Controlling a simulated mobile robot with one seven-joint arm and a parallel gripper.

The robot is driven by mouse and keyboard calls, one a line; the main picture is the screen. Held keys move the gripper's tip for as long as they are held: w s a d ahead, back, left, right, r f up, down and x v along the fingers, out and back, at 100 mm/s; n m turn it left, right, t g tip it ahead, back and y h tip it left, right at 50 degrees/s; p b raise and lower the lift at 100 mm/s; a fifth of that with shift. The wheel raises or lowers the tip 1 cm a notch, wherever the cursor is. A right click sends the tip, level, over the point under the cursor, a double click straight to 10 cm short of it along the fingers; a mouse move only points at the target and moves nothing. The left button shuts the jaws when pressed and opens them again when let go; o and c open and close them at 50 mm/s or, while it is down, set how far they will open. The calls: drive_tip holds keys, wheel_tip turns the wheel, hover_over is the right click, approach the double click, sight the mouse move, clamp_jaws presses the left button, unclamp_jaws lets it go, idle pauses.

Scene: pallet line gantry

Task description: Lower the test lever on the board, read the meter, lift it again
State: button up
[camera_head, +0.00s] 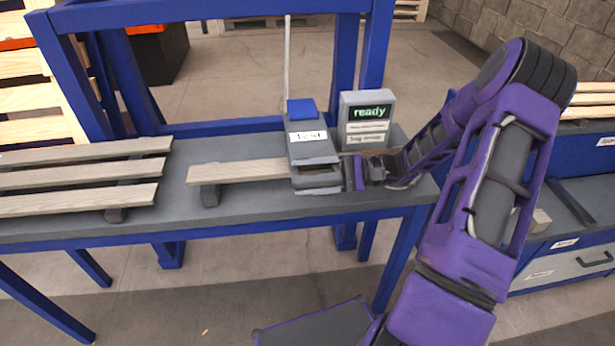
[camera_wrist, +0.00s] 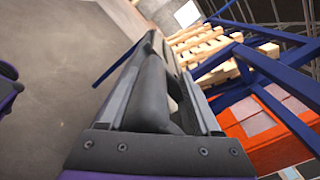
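A grey test unit (camera_head: 312,160) with a white label sits across the right part of a pale wooden board (camera_head: 240,172) on the bench. A blue block (camera_head: 302,109) tops the unit's back; I cannot tell whether this is the lever. The meter (camera_head: 368,104) stands behind and to the right; its green display reads "ready". My gripper (camera_head: 359,173) is low at the unit's right side, close to it; contact is unclear. The wrist view shows my gripper (camera_wrist: 160,75) with its dark fingers close up, but not clearly whether they are apart. No held object can be made out.
A slatted pallet (camera_head: 85,178) lies on the left of the bench (camera_head: 300,212). A blue gantry frame (camera_head: 210,12) stands behind. A drawer cabinet (camera_head: 565,262) is at the right. An orange bin (camera_wrist: 250,125) and stacked pallets (camera_wrist: 215,50) show in the wrist view.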

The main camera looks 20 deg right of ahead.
drive_tip(key=shift+s, duration=0.1)
drive_tip(key=v, duration=1.7)
drive_tip(key=shift+d+p, duration=0.25)
drive_tip(key=shift+p, duration=0.15)
